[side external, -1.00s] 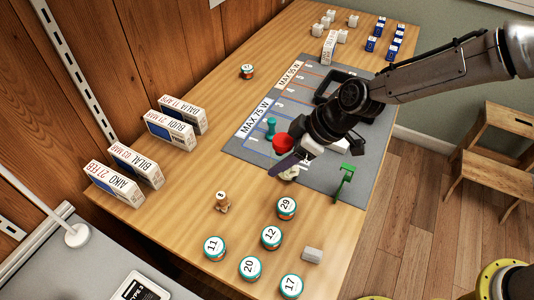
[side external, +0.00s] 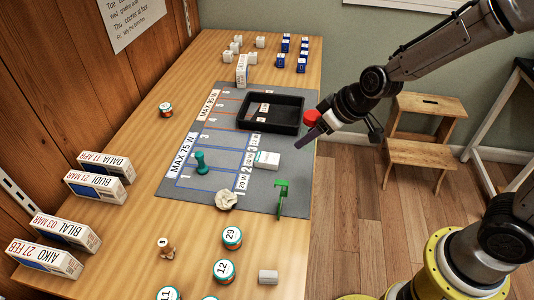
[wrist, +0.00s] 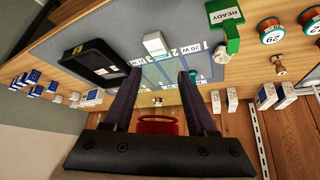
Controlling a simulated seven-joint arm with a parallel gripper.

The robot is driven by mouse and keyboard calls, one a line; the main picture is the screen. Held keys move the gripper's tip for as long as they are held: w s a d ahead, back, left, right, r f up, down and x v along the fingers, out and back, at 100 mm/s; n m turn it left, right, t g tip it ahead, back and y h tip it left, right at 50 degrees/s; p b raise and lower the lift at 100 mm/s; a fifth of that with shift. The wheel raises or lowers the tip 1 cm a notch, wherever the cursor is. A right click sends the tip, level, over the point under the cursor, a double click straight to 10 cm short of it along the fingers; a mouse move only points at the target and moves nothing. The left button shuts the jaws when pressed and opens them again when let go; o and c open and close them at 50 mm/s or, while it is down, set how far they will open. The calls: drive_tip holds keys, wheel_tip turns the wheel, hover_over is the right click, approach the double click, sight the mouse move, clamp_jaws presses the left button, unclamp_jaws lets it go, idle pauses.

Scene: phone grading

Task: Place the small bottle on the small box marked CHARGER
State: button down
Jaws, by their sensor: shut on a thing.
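My gripper (side external: 318,138) is raised near the right edge of the grey mat (side external: 258,201). It is shut on a red round object (side external: 311,118), which also shows between the fingers in the wrist view (wrist: 158,126). Its lower part is hidden, so I cannot tell its full shape. A small white box (side external: 267,160) lies on the mat, lower left of the gripper; it also shows in the wrist view (wrist: 155,44). Its lettering is too small to read, so I cannot confirm CHARGER.
A black tray (side external: 243,123) lies behind the white box. A teal pawn-like piece (side external: 201,163), a crumpled cream item (side external: 226,200) and a green stand (side external: 281,198) marked READY are on the mat. Numbered tins (side external: 232,238) stand in front. Labelled boxes (side external: 106,164) line the left.

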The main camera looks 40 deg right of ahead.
drive_tip(key=w+a+f, duration=0.1)
drive_tip(key=w+f, duration=0.1)
drive_tip(key=w, duration=0.2)
drive_tip(key=w+a+f, duration=0.1)
drive_tip(key=w+f, duration=0.2)
drive_tip(key=w, duration=0.1)
drive_tip(key=w+f, duration=0.3)
drive_tip(key=shift+w+a+f, duration=0.25)
drive_tip(key=shift+w+a, duration=0.15)
drive_tip(key=shift+x, duration=0.9)
drive_tip(key=shift+f, duration=1.3)
drive_tip(key=shift+f, duration=0.15)
drive_tip(key=shift+c, duration=1)
unclamp_jaws()
